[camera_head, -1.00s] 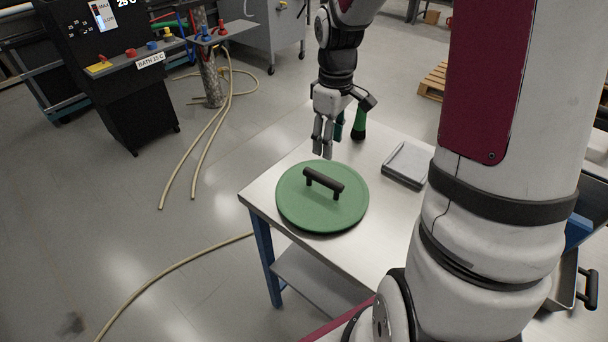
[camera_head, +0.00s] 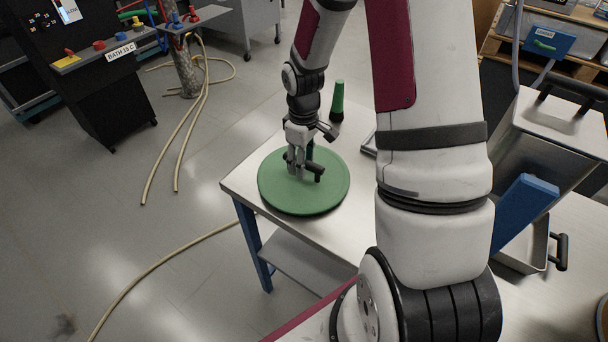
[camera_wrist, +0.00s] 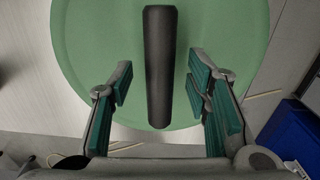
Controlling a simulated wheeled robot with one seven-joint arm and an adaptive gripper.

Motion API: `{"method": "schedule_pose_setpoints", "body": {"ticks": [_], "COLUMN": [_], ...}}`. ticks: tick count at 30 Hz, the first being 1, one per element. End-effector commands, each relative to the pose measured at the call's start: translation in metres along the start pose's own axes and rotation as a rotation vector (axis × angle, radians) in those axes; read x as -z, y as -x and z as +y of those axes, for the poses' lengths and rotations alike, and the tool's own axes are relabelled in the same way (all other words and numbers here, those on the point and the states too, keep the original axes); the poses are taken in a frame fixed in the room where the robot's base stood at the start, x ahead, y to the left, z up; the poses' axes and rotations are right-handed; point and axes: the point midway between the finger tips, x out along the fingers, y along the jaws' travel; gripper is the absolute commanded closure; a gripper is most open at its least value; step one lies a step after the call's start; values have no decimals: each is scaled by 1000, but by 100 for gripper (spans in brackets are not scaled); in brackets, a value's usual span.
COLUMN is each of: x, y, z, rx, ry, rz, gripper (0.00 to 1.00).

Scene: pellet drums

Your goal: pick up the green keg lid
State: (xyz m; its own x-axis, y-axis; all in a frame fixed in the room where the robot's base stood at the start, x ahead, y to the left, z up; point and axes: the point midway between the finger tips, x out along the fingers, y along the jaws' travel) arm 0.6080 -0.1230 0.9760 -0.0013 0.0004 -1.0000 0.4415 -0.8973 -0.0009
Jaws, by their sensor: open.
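The green keg lid (camera_head: 327,199) lies flat on the steel table, a round disc with a black bar handle (camera_head: 319,171) across its top. In the wrist view the lid (camera_wrist: 95,45) fills the upper middle, and its handle (camera_wrist: 160,60) runs up and down the picture. My gripper (camera_head: 297,172) is over the lid at the handle, pointing down. In the wrist view my gripper (camera_wrist: 160,85) is open, with teal-padded fingers on both sides of the handle's near part and gaps between. The head view hides part of the handle behind the fingers.
The steel table (camera_head: 245,181) has a dark-green tapered object (camera_head: 338,100) standing behind the lid. A grey tray is mostly hidden behind my arm. A steel bin (camera_head: 560,125) stands at right. Hoses (camera_head: 165,262) lie on the floor at left.

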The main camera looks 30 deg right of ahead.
Motion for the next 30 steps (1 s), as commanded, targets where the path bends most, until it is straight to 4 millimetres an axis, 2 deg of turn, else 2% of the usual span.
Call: {"method": "schedule_pose_setpoints", "body": {"ticks": [3,10,16,30], "x": [0,0,0,1], "y": [-8,-8,-8,-6], "z": [0,0,0,1], "rx": [0,-1,-1,-2], "ry": [0,-1,-1,-1], "rz": [0,1,1,2], "gripper": [56,56,100,100]}}
